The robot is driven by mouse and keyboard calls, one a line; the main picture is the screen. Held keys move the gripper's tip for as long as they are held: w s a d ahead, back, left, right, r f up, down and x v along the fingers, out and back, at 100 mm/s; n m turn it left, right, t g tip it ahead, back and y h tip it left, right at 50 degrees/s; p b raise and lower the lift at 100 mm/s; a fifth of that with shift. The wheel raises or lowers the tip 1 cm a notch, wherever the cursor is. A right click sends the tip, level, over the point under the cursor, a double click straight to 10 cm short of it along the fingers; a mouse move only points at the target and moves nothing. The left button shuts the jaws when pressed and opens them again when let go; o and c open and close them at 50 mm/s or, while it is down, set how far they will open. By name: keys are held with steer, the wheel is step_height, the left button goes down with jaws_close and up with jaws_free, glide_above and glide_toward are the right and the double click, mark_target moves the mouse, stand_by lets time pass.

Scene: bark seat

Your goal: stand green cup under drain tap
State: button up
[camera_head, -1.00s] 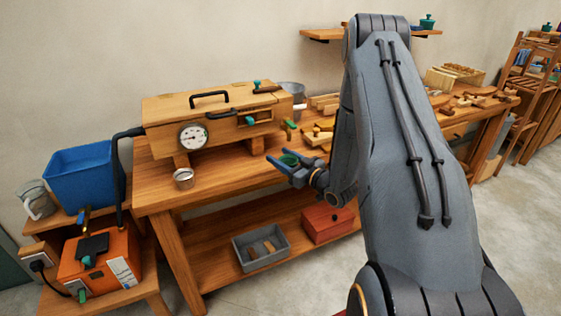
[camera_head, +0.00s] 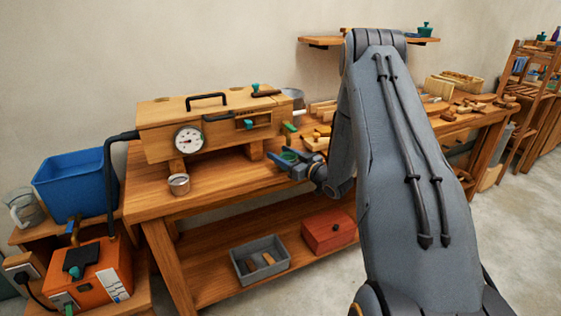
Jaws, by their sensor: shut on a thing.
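My gripper (camera_head: 281,162) is shut on the green cup (camera_head: 289,155), which shows as a small green rim between the blue-grey fingers. The cup looks upright, over the right part of the workbench, and the fingers hide most of it. I cannot tell whether its base touches the bench top. A green-handled fitting (camera_head: 289,127), which looks like the drain tap, sticks out at the right end of the wooden box (camera_head: 160,146). The cup is below this fitting in the picture; whether it is straight under it cannot be told.
The box stands on blocks on the workbench (camera_head: 215,182) and bears a dial gauge (camera_head: 189,140). A metal tin (camera_head: 179,184) stands in front of it. Wooden pieces lie to the right, partly behind my arm. A grey tray (camera_head: 259,261) and red box (camera_head: 328,230) are on the lower shelf.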

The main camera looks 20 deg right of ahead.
steer(key=shift+w+d+b, duration=0.3)
steer(key=shift+w+b, duration=0.05)
steer(key=shift+w, duration=0.3)
steer(key=shift+w+d+b, duration=0.3)
steer(key=shift+w+b, duration=0.05)
steer(key=shift+w, duration=0.3)
steer(key=shift+w+d+b, duration=0.3)
steer(key=shift+w+b, duration=0.05)
steer(key=shift+w, duration=0.3)
steer(key=shift+f, duration=0.25)
steer(key=o, duration=1.1)
steer(key=shift+s, duration=0.1)
